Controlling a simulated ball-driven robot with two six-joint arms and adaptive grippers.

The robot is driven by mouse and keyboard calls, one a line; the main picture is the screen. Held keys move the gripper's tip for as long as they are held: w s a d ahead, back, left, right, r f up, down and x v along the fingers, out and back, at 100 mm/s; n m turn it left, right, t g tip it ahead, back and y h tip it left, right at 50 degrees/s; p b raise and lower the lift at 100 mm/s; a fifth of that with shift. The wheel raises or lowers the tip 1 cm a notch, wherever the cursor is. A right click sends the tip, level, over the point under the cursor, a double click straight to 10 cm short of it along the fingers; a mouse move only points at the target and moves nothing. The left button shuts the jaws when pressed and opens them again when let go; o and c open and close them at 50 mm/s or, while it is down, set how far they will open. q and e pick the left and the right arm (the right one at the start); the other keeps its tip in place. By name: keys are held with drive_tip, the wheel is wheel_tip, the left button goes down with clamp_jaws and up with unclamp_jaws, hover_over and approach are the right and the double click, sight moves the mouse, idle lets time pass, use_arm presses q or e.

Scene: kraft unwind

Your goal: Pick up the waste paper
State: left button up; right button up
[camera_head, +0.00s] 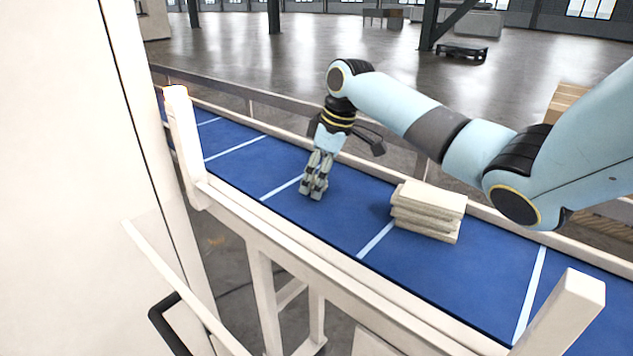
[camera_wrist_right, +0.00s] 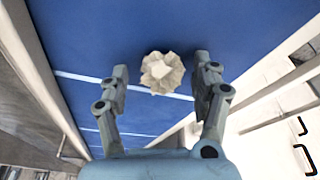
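The waste paper (camera_wrist_right: 162,73) is a crumpled cream-white ball in the right wrist view, lying on the blue conveyor belt (camera_head: 245,165). It shows between the fingertips of my right gripper (camera_wrist_right: 161,68), with blue belt visible on both sides, so the fingers look apart from it. In the head view my right gripper (camera_head: 314,190) points down over the middle of the belt, its fingertips close to the surface. The paper cannot be made out there and is probably hidden behind the fingers. My right gripper is open. My left gripper is not in view.
A stack of flat cream slabs (camera_head: 428,211) lies on the belt to the right of my right gripper. White lines cross the belt. Rails edge it, with a white post (camera_head: 184,145) at left and another (camera_head: 568,310) at front right. Belt left of the gripper is clear.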

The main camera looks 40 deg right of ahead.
drive_tip(key=c, duration=0.6)
drive_tip(key=shift+o, duration=0.2)
